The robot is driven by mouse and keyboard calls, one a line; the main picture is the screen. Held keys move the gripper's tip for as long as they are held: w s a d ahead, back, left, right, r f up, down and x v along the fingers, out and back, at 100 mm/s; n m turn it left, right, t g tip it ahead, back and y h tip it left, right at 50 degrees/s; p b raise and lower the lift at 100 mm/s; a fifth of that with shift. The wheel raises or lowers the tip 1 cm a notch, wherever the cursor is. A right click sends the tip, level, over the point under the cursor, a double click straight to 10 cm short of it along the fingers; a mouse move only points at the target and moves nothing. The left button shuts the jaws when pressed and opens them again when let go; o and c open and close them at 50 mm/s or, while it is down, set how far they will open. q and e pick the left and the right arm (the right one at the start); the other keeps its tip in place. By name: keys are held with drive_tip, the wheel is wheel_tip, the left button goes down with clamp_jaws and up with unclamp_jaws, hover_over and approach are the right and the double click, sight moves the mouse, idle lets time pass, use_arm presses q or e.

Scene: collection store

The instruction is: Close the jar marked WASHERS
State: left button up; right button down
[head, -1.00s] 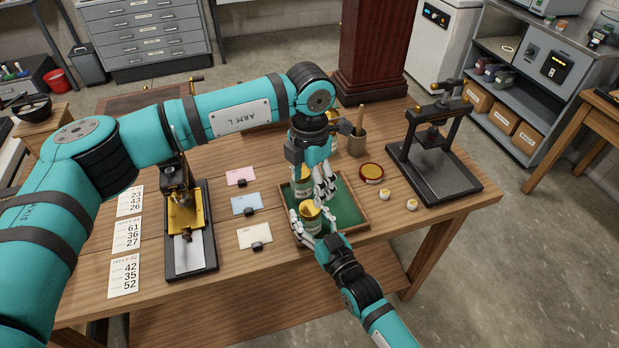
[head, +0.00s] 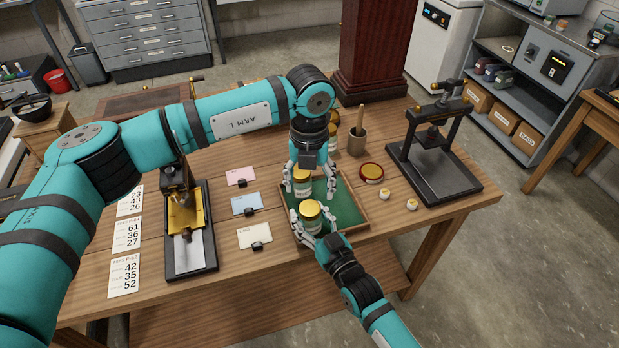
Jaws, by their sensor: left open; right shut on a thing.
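A jar with a gold top (head: 312,211) stands upright in the front part of the green-lined tray (head: 357,229). My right gripper (head: 313,226) is shut on its sides from the front. A second gold-topped jar (head: 302,174) stands just behind it in the tray. My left gripper (head: 311,184) is open, pointing down, with its fingers spread on either side of that rear jar's place; I cannot tell whether they touch it. The labels are too small to read, so I cannot tell which jar is marked WASHERS, nor whether the gold tops are fully seated.
A round red-and-gold piece (head: 371,172) lies right of the tray, near two small pale knobs (head: 412,204). A cup with a stick (head: 357,142) and a black press (head: 435,160) stand behind. Cards (head: 254,236) and a brass device (head: 187,215) are left. More gold-topped jars are partly hidden behind my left arm.

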sight(310, 207)
use_arm(q)
wheel_tip(310, 207, down, 7)
use_arm(e)
drive_tip(key=shift+f, duration=0.2)
idle(0.3)
use_arm(q)
drive_tip(key=c, duration=1.2)
drive_tip(key=m, duration=1.3)
drive_tip(key=shift+m, duration=0.4)
drive_tip(key=m, duration=0.4)
drive_tip(key=o, duration=1.3)
drive_tip(key=shift+o, duration=0.2)
